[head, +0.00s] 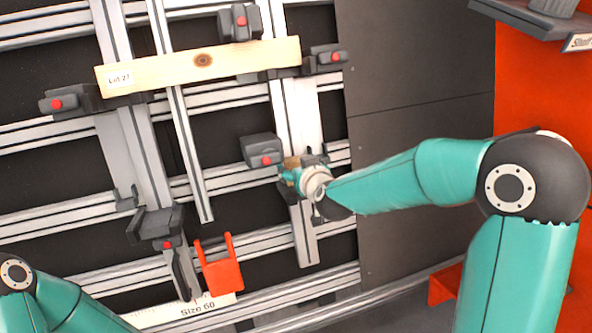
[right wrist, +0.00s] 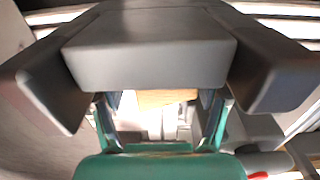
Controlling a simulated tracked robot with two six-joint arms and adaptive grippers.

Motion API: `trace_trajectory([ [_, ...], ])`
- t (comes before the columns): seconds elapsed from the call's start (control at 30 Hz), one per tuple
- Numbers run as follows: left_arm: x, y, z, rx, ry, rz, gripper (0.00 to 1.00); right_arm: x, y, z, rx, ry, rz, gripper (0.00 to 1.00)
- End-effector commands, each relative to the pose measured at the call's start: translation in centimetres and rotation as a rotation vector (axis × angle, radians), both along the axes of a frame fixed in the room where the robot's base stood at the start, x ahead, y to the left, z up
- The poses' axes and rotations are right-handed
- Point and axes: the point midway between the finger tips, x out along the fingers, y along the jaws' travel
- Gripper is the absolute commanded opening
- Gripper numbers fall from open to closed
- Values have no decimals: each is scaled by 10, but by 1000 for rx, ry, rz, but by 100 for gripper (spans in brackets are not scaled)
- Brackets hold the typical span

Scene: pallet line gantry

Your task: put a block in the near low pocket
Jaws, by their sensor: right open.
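A small tan block (head: 291,162) sits beside a dark upright holder on the right part of the frame in the head view. My right gripper (head: 291,176) is at the block, just below it in the picture. In the right wrist view the block (right wrist: 168,97) shows as a tan strip between the open fingers of that gripper (right wrist: 162,110); its upper part is hidden by a grey body, and I cannot tell whether a finger touches it. I cannot identify the near low pocket with certainty. My left arm enters at lower left; its gripper is out of view.
A plank (head: 203,61) marked "Lot 27" lies across the frame among grey clamps. One clamp (head: 261,150) is close to my right gripper. A red two-pronged bracket (head: 223,277) hangs lower down, above a "Size 60" board (head: 196,309). A dark panel stands right.

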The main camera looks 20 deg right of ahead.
Motion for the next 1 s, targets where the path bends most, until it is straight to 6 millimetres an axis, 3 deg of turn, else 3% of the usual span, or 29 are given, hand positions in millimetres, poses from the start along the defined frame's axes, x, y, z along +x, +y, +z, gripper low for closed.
trace_trajectory([
  [0.03,0,0,0,0,0,0,40,0,0,0,0,0,0,70],
  [0.4,0,0,0,0,0,0,40,0,1,0,0,0,1,12],
  [0.87,0,0,-2,0,0,0,40,4,-1,-3,0,-1,0,12],
  [0.9,0,0,-2,0,0,0,40,5,-1,-3,0,-1,-1,5],
  [1.0,0,0,-2,0,0,0,40,6,-2,-4,0,-1,-1,4],
])
